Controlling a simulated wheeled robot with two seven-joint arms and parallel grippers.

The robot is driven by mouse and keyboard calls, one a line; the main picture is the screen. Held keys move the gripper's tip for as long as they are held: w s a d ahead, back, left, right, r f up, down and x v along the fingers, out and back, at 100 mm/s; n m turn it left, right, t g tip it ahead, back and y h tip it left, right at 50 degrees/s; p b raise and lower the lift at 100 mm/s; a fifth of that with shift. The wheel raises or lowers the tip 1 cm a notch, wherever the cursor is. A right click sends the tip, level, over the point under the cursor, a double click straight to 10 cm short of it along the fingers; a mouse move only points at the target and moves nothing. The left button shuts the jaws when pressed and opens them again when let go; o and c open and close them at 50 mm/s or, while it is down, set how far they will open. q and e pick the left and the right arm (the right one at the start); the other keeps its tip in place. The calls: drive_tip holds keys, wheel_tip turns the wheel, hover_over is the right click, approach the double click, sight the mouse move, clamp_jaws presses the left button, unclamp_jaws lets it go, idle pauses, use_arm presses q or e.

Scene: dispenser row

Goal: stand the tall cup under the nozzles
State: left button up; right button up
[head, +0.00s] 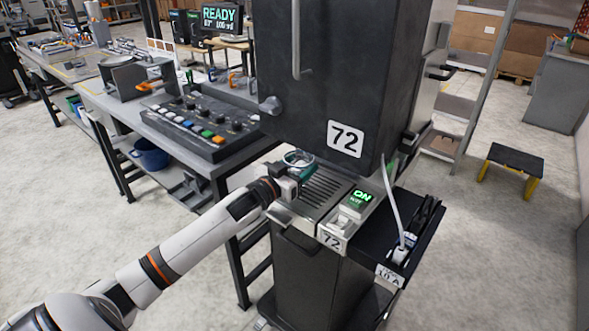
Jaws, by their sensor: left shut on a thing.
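My left gripper (294,183) is at the left end of the drip grille of the dispenser marked 72. It is shut on a cup (298,158), which shows a pale round rim; a teal patch shows beside the fingers. The gripper hides much of the cup, and I cannot tell whether its base touches the grille (328,190). The dark dispenser body (335,75) overhangs the grille. The nozzles are not visible from here. My right gripper is not in view.
A green lit ON switch (357,199) is right of the grille. A black side tray (420,232) with a pale hose stands further right. A bench with a button panel (205,125) is at the left. A yellow-legged stool (513,160) stands on open floor.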

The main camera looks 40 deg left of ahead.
use_arm(q)
drive_tip(key=shift+f, duration=0.8)
drive_tip(key=o, duration=1)
drive_tip(key=shift+s, duration=0.15)
drive_tip(key=s+a+b, duration=0.1)
drive_tip(key=s, duration=1)
drive_tip(key=shift+s, duration=0.4)
